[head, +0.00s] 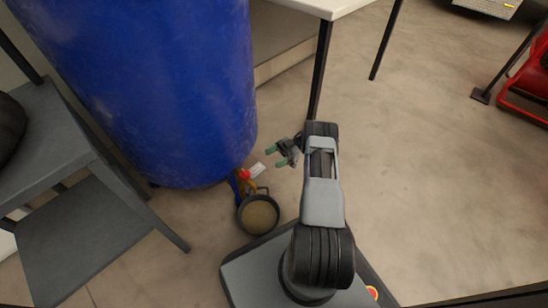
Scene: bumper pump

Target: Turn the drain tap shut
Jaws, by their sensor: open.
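The drain tap (247,180) sits low on the front right of the big blue tank (185,90). It shows a small red part, a brass-coloured body and a blue piece, with a pale tag (257,170) beside it. Its handle's exact position is too small to tell. My gripper (279,157) has green fingertips and is open and empty. It is to the right of the tap and a little above it in the picture, apart from it.
A round pot (258,215) with tan contents stands on the floor just below the tap. A grey shelf stand (85,230) is at the left. A white-topped table (325,8) has dark legs behind my arm. Red equipment (528,85) is far right.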

